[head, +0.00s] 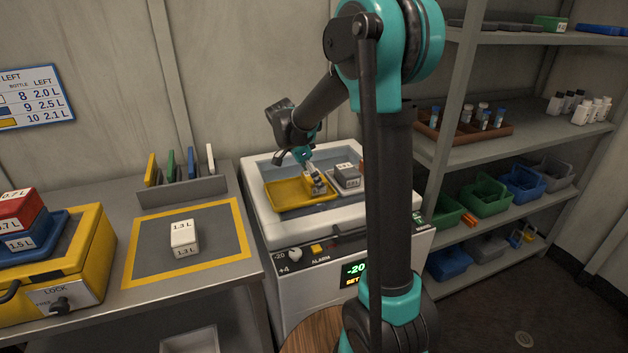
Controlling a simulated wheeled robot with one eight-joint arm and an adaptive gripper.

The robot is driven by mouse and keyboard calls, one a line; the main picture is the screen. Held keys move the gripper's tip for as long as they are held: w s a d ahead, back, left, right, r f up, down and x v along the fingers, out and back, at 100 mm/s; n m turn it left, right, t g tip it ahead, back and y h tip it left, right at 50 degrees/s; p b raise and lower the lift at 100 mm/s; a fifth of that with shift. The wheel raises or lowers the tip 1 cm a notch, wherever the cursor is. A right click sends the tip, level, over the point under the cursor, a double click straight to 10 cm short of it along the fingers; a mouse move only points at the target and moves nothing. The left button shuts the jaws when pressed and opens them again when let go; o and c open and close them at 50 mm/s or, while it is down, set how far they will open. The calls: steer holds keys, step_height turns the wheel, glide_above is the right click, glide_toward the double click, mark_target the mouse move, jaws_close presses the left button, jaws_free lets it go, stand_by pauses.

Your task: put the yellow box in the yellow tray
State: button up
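The yellow tray (287,199) lies in the left part of the open white chest (262,221). My gripper (318,187) reaches down into the chest at the tray's right end. A small yellow shape with a pale patch shows at its fingertips. It looks like the yellow box, but it blends with the tray and the fingers partly cover it. I cannot tell whether the fingers are closed on it or whether it touches the tray floor.
A grey box (344,170) sits in a grey tray (349,185) right of my gripper. A white 1.3 L box (184,236) stands on the yellow-bordered mat (226,225). Red and blue boxes are stacked at far left. Shelves (560,137) stand at right.

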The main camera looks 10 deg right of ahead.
steer(key=v, duration=1.2)
